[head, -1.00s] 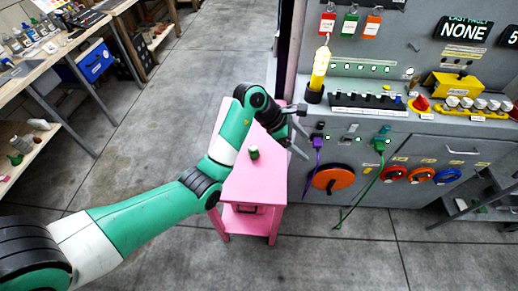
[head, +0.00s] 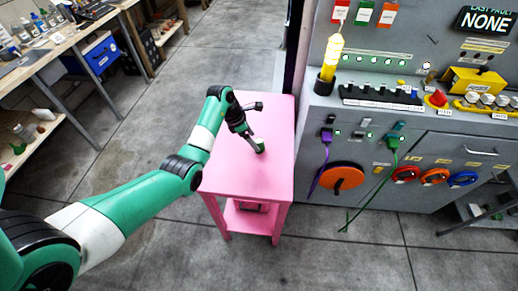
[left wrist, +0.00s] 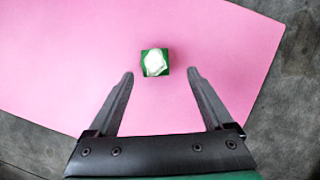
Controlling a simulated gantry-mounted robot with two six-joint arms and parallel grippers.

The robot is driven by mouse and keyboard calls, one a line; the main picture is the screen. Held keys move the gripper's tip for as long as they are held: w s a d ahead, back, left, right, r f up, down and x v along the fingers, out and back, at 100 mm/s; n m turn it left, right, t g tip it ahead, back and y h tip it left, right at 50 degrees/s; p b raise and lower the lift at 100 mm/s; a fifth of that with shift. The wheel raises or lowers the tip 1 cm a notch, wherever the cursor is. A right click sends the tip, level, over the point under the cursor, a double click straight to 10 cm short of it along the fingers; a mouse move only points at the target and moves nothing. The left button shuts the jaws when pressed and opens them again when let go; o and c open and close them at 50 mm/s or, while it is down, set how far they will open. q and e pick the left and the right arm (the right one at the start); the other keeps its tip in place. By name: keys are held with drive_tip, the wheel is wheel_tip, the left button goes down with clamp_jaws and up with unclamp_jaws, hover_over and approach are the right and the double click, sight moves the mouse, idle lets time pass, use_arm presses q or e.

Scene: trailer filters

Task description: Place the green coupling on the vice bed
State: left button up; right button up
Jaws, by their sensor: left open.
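The green coupling (head: 261,146) stands on the pink table (head: 230,178). In the left wrist view the coupling (left wrist: 155,62) looks like a small green square with a whitish top. My left gripper (head: 255,144) is over the table, pointing down at the coupling and partly hiding it in the head view. In the left wrist view the gripper (left wrist: 160,72) is open, with the coupling just ahead of and roughly centred between its fingertips. Nothing is held. I cannot make out a vice bed. My right gripper is not in view.
A grey panel cabinet (head: 440,140) with plugs, hanging cables and coloured reels stands to the right of the table. A cluttered workbench (head: 65,48) and a blue box (head: 100,55) are at the upper left. The rest of the pink tabletop is clear.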

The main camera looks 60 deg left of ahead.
sight(259, 146)
use_arm(q)
drive_tip(key=b+x, duration=0.4)
drive_tip(key=x, duration=0.1)
drive_tip(key=shift+a+f, duration=0.1)
drive_tip(key=shift+a, duration=0.2)
clamp_jaws()
